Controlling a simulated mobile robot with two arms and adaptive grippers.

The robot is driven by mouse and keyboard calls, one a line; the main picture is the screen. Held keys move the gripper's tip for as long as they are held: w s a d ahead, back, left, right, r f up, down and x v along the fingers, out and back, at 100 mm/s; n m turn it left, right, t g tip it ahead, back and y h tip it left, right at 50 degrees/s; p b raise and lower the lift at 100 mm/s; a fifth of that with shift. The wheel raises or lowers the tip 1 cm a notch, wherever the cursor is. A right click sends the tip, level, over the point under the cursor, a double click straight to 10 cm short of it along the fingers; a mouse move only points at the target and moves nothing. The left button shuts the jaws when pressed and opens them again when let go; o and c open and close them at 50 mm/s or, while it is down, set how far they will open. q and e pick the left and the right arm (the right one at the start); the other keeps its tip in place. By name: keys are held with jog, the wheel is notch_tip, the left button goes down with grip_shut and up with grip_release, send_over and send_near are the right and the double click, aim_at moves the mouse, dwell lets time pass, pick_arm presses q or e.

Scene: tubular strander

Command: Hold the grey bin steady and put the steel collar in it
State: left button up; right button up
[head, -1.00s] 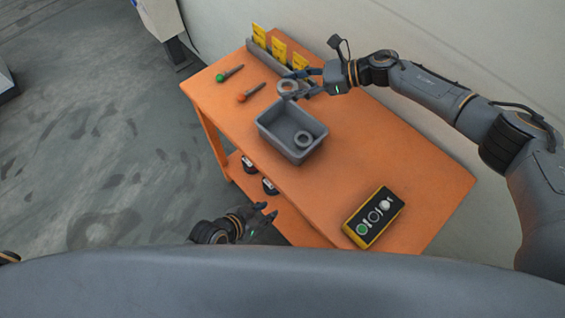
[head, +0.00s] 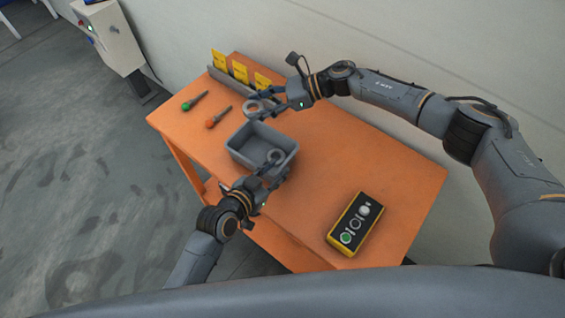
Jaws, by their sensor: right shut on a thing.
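The grey bin (head: 238,157) stands on the orange table, and one grey ring (head: 276,156) lies inside it. My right gripper (head: 262,108) is shut on the steel collar (head: 251,106), a grey ring, and holds it beyond the bin's far side. The collar is outside the bin's opening in the picture. My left gripper (head: 276,171) is at the bin's near right wall, with its fingers apart around the rim. Whether the fingers touch the wall is too small to tell.
On the orange table (head: 345,150), green-handled (head: 193,102) and orange-handled (head: 217,118) tools lie left of the bin. A grey rack with yellow cards (head: 240,72) stands at the back. A yellow-edged control box (head: 354,224) lies at the front right.

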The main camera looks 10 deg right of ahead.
aim_at(284, 163)
pick_arm(q)
jog(key=shift+x, duration=2.35)
grip_shut()
